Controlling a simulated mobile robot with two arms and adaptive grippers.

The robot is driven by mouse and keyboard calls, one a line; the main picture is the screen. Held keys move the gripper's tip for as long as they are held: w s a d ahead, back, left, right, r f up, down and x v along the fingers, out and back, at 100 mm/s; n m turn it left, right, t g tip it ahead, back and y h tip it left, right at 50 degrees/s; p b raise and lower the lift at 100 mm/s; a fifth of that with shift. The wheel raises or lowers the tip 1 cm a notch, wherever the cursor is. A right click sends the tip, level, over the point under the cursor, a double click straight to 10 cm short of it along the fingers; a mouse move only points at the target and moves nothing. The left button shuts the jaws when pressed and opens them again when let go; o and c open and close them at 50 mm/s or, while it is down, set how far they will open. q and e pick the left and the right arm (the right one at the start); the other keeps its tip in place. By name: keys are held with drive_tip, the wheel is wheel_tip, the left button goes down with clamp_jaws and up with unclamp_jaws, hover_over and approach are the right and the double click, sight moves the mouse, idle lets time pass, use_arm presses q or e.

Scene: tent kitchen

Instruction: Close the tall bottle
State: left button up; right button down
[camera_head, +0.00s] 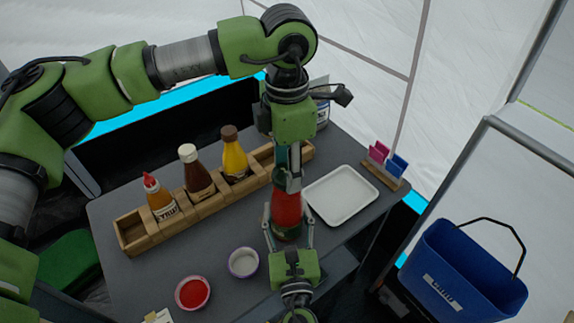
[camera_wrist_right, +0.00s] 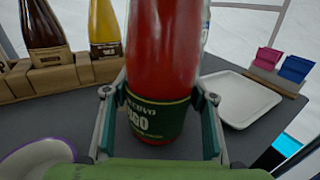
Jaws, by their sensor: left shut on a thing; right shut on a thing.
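The tall bottle (camera_head: 287,212) stands upright on the dark table, filled with red and with a dark green label low down. It also shows in the right wrist view (camera_wrist_right: 162,55), where its top is out of frame. My right gripper (camera_head: 289,238) is shut on the bottle's lower part, one finger on each side of the label. My left gripper (camera_head: 288,175) comes down from above over the bottle's top and is shut there, seemingly on the cap. The cap and the bottle's mouth are hidden by the left gripper, so I cannot tell how they sit together.
A wooden rack (camera_head: 205,205) holds several sauce bottles left of the tall bottle. A white tray (camera_head: 340,194) lies close on the right. A bowl of red sauce (camera_head: 192,293) and a white cup (camera_head: 243,263) stand in front. A blue bucket (camera_head: 465,275) is off the table at right.

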use_arm(q)
drive_tip(key=m, duration=0.5)
drive_tip(key=shift+m, duration=0.4)
drive_tip(key=o, duration=1.3)
drive_tip(key=shift+r, duration=0.1)
wheel_tip(320, 180, up, 12)
drive_tip(key=shift+f, duration=0.1)
use_arm(e)
drive_tip(key=c, duration=0.8)
unclamp_jaws()
drive_tip(key=shift+c, duration=0.2)
drive_tip(key=shift+s, duration=0.1)
